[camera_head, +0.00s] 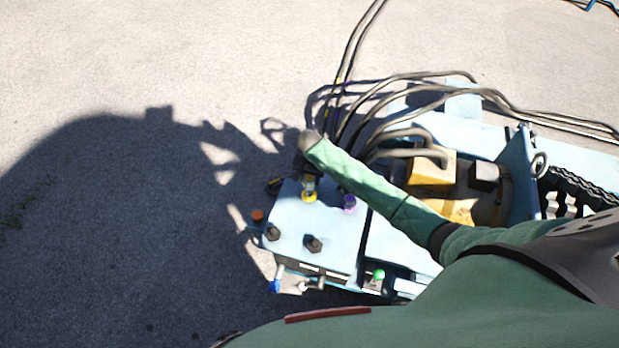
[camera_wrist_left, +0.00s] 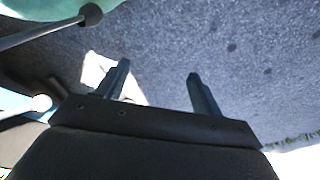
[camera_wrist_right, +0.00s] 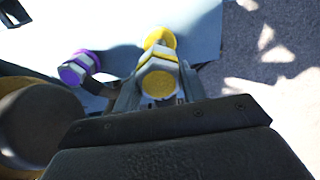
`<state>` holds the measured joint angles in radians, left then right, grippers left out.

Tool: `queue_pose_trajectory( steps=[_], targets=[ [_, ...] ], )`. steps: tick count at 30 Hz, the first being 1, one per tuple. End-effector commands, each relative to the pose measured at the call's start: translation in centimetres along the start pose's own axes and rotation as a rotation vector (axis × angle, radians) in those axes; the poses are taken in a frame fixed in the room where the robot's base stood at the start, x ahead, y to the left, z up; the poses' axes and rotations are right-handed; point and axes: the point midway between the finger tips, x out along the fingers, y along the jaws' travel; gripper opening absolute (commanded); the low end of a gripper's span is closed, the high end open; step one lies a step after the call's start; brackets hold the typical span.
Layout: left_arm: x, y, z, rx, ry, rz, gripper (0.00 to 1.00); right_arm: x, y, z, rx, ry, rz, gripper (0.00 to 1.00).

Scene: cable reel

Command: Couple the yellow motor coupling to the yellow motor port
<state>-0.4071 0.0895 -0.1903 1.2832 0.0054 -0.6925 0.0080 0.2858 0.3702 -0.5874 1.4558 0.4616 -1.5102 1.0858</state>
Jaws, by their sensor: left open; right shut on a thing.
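My right gripper (camera_head: 309,178) is over the pale blue panel (camera_head: 290,222). In the right wrist view its two fingers are closed around the yellow motor coupling (camera_wrist_right: 160,84), a metal hex body with a yellow end face. The yellow motor port (camera_head: 309,196) is a yellow ring on the panel just below the gripper; it also shows right beyond the coupling in the right wrist view (camera_wrist_right: 159,37). I cannot tell whether coupling and port touch. My left gripper (camera_wrist_left: 160,85) is open and empty above the asphalt.
A purple fitting (camera_head: 349,202) sits beside the yellow port, close to the right gripper (camera_wrist_right: 75,68). Orange (camera_head: 257,215), blue (camera_head: 273,286) and green (camera_head: 379,275) fittings stand around the panel's edges. Dark hoses (camera_head: 400,80) arch behind the arm. Open asphalt (camera_head: 130,60) lies to the left.

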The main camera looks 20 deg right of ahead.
Motion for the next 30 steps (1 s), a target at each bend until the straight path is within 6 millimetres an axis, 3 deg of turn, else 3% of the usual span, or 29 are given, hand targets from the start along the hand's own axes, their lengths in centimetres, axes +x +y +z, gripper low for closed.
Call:
queue_pose_trajectory(
  steps=[30],
  targets=[
    [-8.3,2.2,-4.1,-0.022,-0.047,0.034,0.67,3.5,0.0,0.0,0.001,0.000,-0.001,0.14]
  ],
)
